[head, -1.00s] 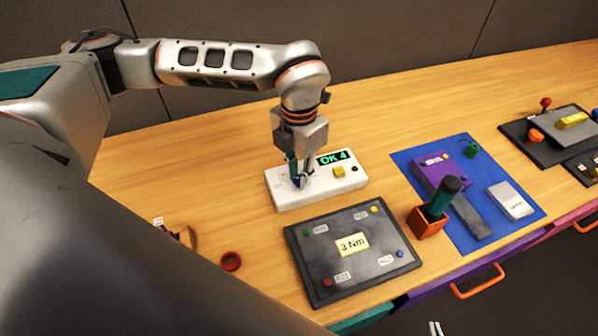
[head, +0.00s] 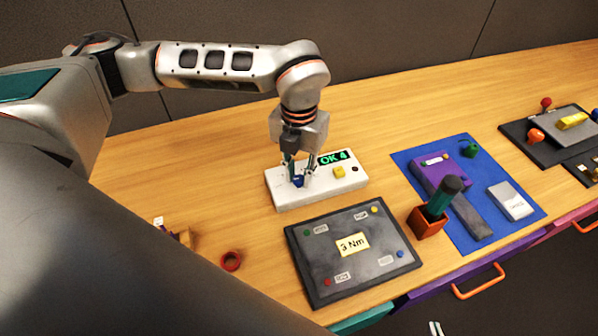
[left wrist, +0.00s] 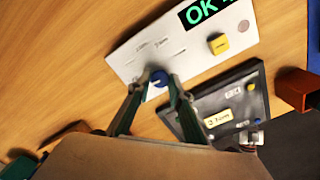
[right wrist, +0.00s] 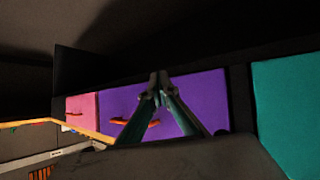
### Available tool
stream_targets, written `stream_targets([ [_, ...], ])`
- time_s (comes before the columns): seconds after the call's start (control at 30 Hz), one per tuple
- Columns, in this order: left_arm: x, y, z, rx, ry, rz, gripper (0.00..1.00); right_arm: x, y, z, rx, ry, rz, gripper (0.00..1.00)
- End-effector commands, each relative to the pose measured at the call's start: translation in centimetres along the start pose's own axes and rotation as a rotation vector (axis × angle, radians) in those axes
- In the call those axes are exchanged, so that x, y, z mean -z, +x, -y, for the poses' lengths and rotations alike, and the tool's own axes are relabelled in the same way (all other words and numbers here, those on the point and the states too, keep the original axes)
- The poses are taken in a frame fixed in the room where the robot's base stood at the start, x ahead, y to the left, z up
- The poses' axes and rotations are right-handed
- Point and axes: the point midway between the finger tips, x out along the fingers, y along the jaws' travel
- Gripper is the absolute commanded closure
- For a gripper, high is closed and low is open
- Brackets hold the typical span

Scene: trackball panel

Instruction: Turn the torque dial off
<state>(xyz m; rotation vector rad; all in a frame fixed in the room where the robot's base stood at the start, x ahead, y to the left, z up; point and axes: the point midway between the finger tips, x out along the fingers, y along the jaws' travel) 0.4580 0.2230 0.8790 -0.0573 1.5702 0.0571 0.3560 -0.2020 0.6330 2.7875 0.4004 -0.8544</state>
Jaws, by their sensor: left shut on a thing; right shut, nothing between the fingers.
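A white box (head: 275,195) lies on the wooden table, with a green "OK 4" display (head: 332,158), a yellow button (head: 338,172) and a blue dial (head: 298,181). My left gripper (head: 299,175) reaches down from above and is shut on the blue dial, with a finger on either side of it. In the left wrist view the dial (left wrist: 159,77) sits between the fingertips; printed marks stand around it, too blurred to read. My right gripper (right wrist: 158,88) is shut and empty, low in front of the drawers; only its tip (head: 435,328) shows in the head view.
A dark panel (head: 325,282) labelled "3 Nm" lies in front of the white box. To the right are an orange holder with a green-handled tool (head: 440,203) and a blue mat (head: 405,160) with devices. A red ring (head: 231,261) lies at the left.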

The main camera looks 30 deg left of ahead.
Motion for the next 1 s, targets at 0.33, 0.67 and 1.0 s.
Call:
stream_targets([
  [0.33, 0.0, -0.1, 0.0, 0.0, -0.001, 0.001, 0.63, 0.0, 0.0, 0.0, 0.0, 0.0, 0.0, 1.0],
  [0.67, -0.1, -0.5, 0.0, 0.001, 0.0, 0.002, 0.63, -0.4, 0.0, -0.1, 0.0, -0.004, 0.007, 1.0],
  [1.0, -0.2, -6.4, 0.0, 0.001, 0.0, 0.006, 0.63, -0.2, 0.0, 0.0, 0.0, -0.002, 0.003, 1.0],
])
